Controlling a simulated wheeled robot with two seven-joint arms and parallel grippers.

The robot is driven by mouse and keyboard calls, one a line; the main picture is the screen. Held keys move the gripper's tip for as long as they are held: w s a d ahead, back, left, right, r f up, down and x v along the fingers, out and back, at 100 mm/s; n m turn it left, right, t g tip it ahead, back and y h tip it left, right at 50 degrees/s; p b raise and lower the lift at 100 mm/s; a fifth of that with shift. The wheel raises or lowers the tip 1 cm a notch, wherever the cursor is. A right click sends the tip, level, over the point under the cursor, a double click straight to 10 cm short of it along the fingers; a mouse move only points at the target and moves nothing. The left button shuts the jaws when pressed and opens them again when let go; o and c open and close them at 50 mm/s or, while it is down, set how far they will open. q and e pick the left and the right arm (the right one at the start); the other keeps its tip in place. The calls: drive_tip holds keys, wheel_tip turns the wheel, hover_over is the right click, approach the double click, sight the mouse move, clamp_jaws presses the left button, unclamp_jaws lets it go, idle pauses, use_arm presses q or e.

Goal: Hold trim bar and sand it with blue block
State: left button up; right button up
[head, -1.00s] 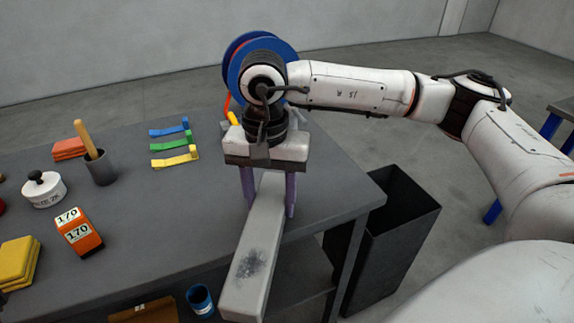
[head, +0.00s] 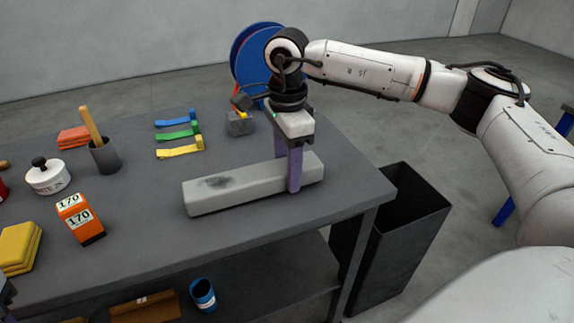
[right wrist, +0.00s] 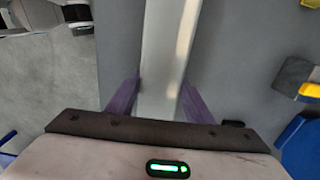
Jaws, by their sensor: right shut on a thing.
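The trim bar (head: 236,192) is a long pale grey bar with a dark scuffed patch near its left end. It lies roughly left to right over the front right of the table; I cannot tell whether it touches the top. My right gripper (head: 295,172) is shut on it near its right end, with purple fingers. In the right wrist view the fingers (right wrist: 160,96) sit on either side of the bar (right wrist: 168,50). I cannot make out a separate blue block. A dark piece at the lower left edge is too cut off to identify.
Blue, green and yellow strips (head: 178,132) lie behind the bar. A black bin (head: 400,235) stands beyond the right edge.

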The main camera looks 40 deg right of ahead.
drive_tip(key=shift+f, duration=0.25)
idle(0.4)
drive_tip(key=o, duration=1.8)
drive_tip(key=shift+c, duration=0.2)
drive_tip(key=c, duration=1.4)
drive_tip(key=shift+o, duration=0.2)
